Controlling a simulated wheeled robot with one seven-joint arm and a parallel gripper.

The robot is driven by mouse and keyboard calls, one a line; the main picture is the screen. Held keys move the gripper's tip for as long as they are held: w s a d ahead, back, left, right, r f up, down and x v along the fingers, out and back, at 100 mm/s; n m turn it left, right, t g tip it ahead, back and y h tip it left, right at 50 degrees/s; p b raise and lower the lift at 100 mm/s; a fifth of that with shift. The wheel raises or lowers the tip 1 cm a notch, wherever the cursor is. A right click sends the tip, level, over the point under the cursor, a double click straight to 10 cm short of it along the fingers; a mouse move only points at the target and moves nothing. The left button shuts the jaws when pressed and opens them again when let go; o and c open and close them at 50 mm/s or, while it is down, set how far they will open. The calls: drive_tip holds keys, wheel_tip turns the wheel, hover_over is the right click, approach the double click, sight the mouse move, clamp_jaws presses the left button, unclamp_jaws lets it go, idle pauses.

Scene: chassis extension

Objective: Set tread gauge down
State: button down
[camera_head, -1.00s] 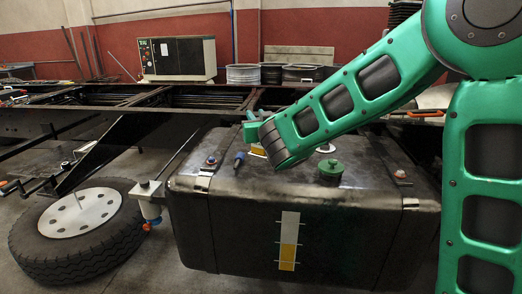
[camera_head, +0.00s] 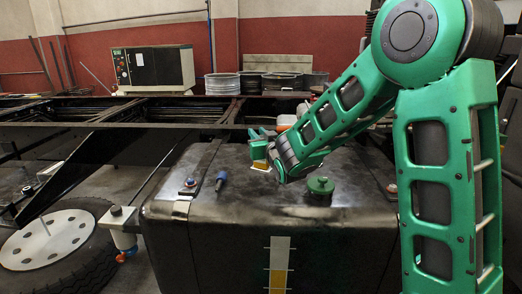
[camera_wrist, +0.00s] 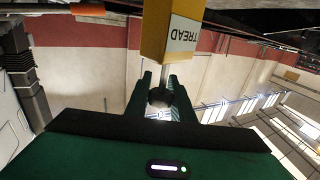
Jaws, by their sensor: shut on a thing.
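My gripper (camera_head: 264,142) is above the top of the black tank (camera_head: 330,230), toward its back edge. In the wrist view my gripper (camera_wrist: 163,97) is shut on the tread gauge (camera_wrist: 172,35), a yellow block with a white label reading TREAD. A thin pale rod and a dark round part run from the block to between the fingers. In the head view a small yellow and white piece of the gauge (camera_head: 260,165) shows beside the fingers, close over the tank top. I cannot tell whether it touches the tank.
A tire (camera_head: 50,245) lies at the left. Black frame rails (camera_head: 130,113) run behind the tank, with metal rings (camera_head: 270,82) beyond them.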

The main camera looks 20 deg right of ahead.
drive_tip(key=f, duration=0.1)
drive_tip(key=d+f, duration=0.1)
drive_tip(key=f, duration=0.1)
drive_tip(key=d+f, duration=0.1)
drive_tip(key=f, duration=0.1)
drive_tip(key=shift+w+f, duration=0.15)
drive_tip(key=shift+w, duration=0.25)
drive_tip(key=c, duration=1.5)
unclamp_jaws()
drive_tip(key=shift+c, duration=0.2)
drive_tip(key=s+d, duration=0.1)
drive_tip(key=s, duration=1.1)
